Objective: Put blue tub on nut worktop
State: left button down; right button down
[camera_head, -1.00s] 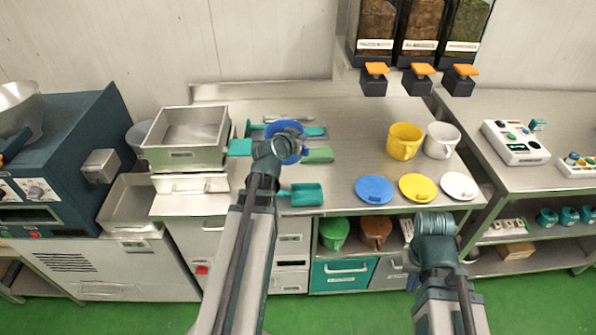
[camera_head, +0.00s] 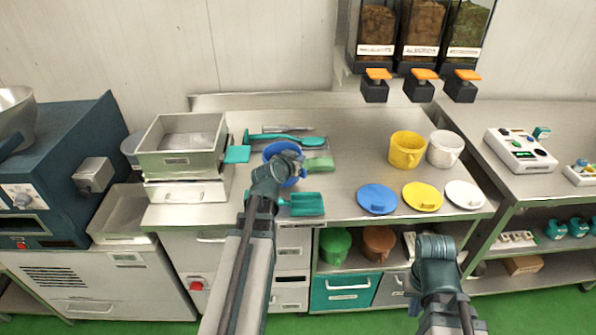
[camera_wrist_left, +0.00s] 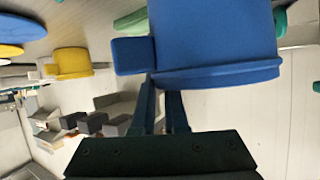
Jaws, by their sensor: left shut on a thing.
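The blue tub (camera_head: 272,148) is partly hidden behind my left wrist in the head view. It fills the top of the left wrist view (camera_wrist_left: 215,45), with its handle block at the left. My left gripper (camera_head: 283,165) is shut on the tub; its fingers (camera_wrist_left: 163,105) reach up to it in the wrist view. The tub is over the steel worktop (camera_head: 345,165) below the nut dispensers; whether it touches the surface I cannot tell. My right gripper (camera_head: 437,250) is in front of the worktop's right part, its fingers hidden.
A yellow tub (camera_head: 407,149) and white tub (camera_head: 444,148) stand at the right. Blue (camera_head: 377,198), yellow (camera_head: 422,196) and white lids (camera_head: 465,194) lie in front. Teal scoops (camera_head: 305,204) and a green scraper (camera_head: 318,164) lie near my left gripper. Nut dispensers (camera_head: 420,50) hang above.

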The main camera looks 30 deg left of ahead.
pick_arm(q)
notch_tip(320, 180, down, 4)
jog(key=b, duration=0.3)
jog(key=shift+r, duration=0.2)
jog(key=c, duration=1.4)
grip_release()
jog(key=shift+b, duration=0.3)
jog(key=o, duration=0.5)
jog(key=shift+c, duration=0.2)
